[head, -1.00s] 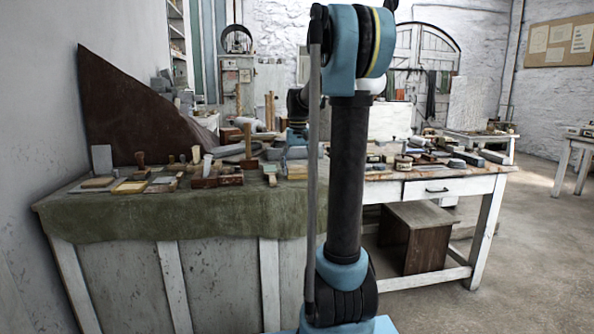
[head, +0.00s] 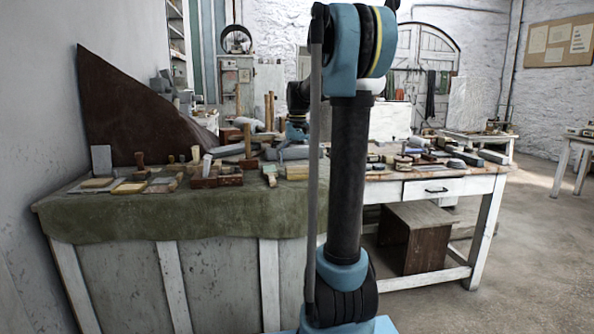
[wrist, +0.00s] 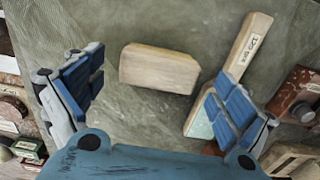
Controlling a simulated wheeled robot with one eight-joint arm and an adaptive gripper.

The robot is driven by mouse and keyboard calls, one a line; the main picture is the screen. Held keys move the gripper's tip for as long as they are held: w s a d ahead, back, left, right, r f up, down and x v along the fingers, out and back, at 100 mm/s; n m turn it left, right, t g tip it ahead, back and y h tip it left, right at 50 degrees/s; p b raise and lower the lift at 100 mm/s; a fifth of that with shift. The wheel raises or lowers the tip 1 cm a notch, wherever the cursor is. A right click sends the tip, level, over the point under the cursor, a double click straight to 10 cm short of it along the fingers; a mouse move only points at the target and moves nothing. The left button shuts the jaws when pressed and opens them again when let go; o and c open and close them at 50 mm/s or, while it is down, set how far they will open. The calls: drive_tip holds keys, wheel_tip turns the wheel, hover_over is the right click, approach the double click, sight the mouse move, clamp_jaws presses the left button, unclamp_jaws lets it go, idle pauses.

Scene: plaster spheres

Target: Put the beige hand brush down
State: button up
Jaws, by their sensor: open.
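The beige hand brush (wrist: 158,69), a pale block, lies on the green cloth in the wrist view, ahead of and between my fingers. It also shows near the cloth's right part in the head view (head: 297,172). My gripper (wrist: 160,88) is open and empty, with its blue-padded fingers spread apart on either side and clear of the brush. In the head view my gripper (head: 297,132) is above the bench behind the brush, partly hidden by my arm. The brush's underside is hidden.
A long-handled brush (wrist: 250,48) with a label lies close to the right finger in the wrist view. A dark wooden box (wrist: 299,92) is further right. The green cloth (head: 180,215) carries several tools. Bare cloth shows around the beige brush's far side.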

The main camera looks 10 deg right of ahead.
sight(298, 167)
wheel_tip(298, 167, up, 10)
drive_tip(key=shift+f, duration=0.15)
drive_tip(key=s+f+t, duration=0.2)
drive_tip(key=s+f, duration=2.8)
drive_tip(key=s, duration=0.4)
drive_tip(key=shift+s+f, duration=0.25)
drive_tip(key=shift+w+f, duration=0.2)
drive_tip(key=shift+w, duration=0.2)
drive_tip(key=shift+c, duration=0.6)
